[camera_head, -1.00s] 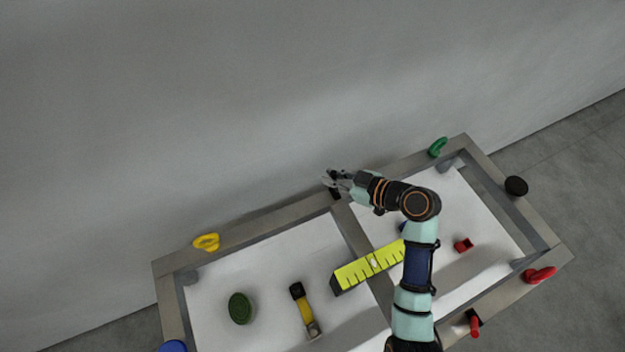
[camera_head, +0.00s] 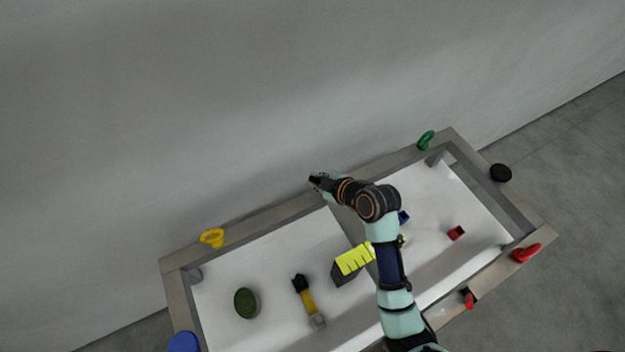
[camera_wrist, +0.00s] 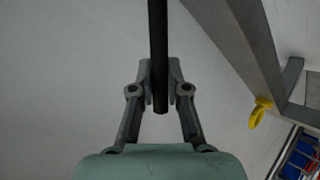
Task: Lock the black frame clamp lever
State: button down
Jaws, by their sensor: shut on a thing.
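My gripper (camera_head: 317,181) is at the far long side of the grey frame (camera_head: 262,225), beside the wall. In the wrist view my gripper (camera_wrist: 160,68) is shut on the black lever (camera_wrist: 158,45), a dark straight bar running up between the two fingers. Its rounded near end shows just past the fingertips. The lever's far end leaves the top of the wrist view, so its pivot and clamp are hidden there. In the head view the lever is too small and covered to tell apart from the dark fingers.
A yellow clamp (camera_head: 212,237) and a green one (camera_head: 427,140) sit on the far rail. Red clamps (camera_head: 526,253) are at the right, near a black round part (camera_head: 500,172). A yellow-green ruler block (camera_head: 354,259) and several parts lie inside. The wall is close behind.

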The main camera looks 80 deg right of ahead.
jog(key=shift+f, duration=0.1)
jog(key=c, duration=1.1)
grip_release()
jog(key=shift+c, duration=0.2)
jog(key=v, duration=1.2)
